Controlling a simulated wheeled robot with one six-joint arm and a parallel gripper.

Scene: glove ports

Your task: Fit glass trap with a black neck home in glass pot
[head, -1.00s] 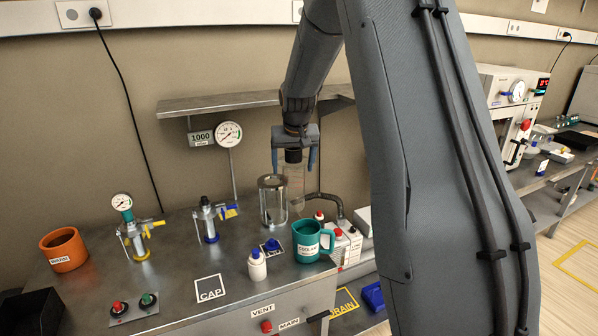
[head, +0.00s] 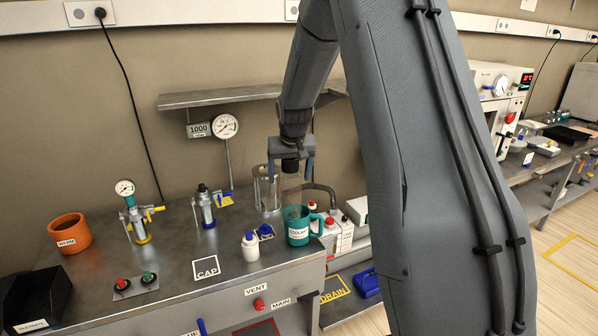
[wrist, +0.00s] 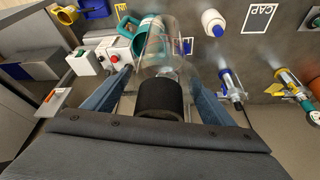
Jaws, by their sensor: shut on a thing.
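My gripper (head: 293,174) is shut on the black neck of the glass trap and holds it upright, neck up. The trap's clear body (head: 291,190) hangs below and overlaps the teal COOLANT mug in the head view. In the wrist view, my gripper's blue fingers (wrist: 162,82) stand on both sides of the black neck (wrist: 160,98), with the clear body (wrist: 168,45) beyond. The glass pot (head: 264,190), a clear cylinder with a metallic-looking rim, stands on the bench just left of and behind the trap. The trap appears apart from it. I cannot make out the pot in the wrist view.
The teal mug (head: 299,233) and a white blue-capped bottle (head: 250,247) stand in front of the pot. A blue-handled valve (head: 205,208) stands left. A shelf (head: 222,96) and a gauge (head: 226,126) are behind. White boxes (head: 337,236) stand right.

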